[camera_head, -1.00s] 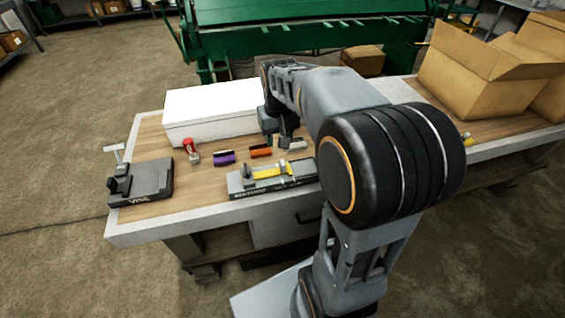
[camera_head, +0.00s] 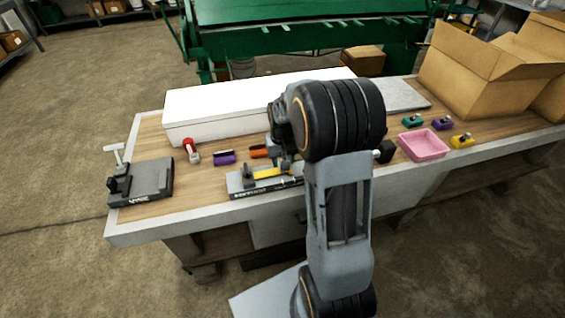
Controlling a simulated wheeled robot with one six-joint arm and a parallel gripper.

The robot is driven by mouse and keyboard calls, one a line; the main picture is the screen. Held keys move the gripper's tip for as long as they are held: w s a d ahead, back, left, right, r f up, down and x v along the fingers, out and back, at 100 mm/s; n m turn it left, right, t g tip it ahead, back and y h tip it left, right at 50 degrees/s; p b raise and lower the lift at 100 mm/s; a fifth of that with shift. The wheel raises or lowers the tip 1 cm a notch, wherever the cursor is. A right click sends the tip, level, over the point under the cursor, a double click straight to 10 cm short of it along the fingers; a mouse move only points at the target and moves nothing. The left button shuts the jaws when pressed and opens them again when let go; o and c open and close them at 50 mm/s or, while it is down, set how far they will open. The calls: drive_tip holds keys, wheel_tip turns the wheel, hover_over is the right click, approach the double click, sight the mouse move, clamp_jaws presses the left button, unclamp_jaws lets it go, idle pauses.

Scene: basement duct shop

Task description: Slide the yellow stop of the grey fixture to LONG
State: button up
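The grey fixture (camera_head: 238,183) lies near the front edge of the workbench, with dark lettering on its front face too small to read. Its yellow part (camera_head: 266,173) lies along the top, beside a dark upright block (camera_head: 248,175) at the left. My gripper (camera_head: 284,160) points down over the right part of the fixture, close to the yellow part's right end. My arm hides the fixture's right end and much of the gripper. I cannot tell whether the fingers touch the yellow part or whether they are open.
A vise (camera_head: 150,182) stands at the bench's left end. A long white box (camera_head: 215,115) lies behind. Red (camera_head: 191,150), purple (camera_head: 224,157) and orange (camera_head: 258,151) items lie between. A pink tray (camera_head: 424,146), small coloured parts and cardboard boxes (camera_head: 475,75) are at the right.

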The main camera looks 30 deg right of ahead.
drive_tip(key=shift+f, duration=0.9)
clamp_jaws()
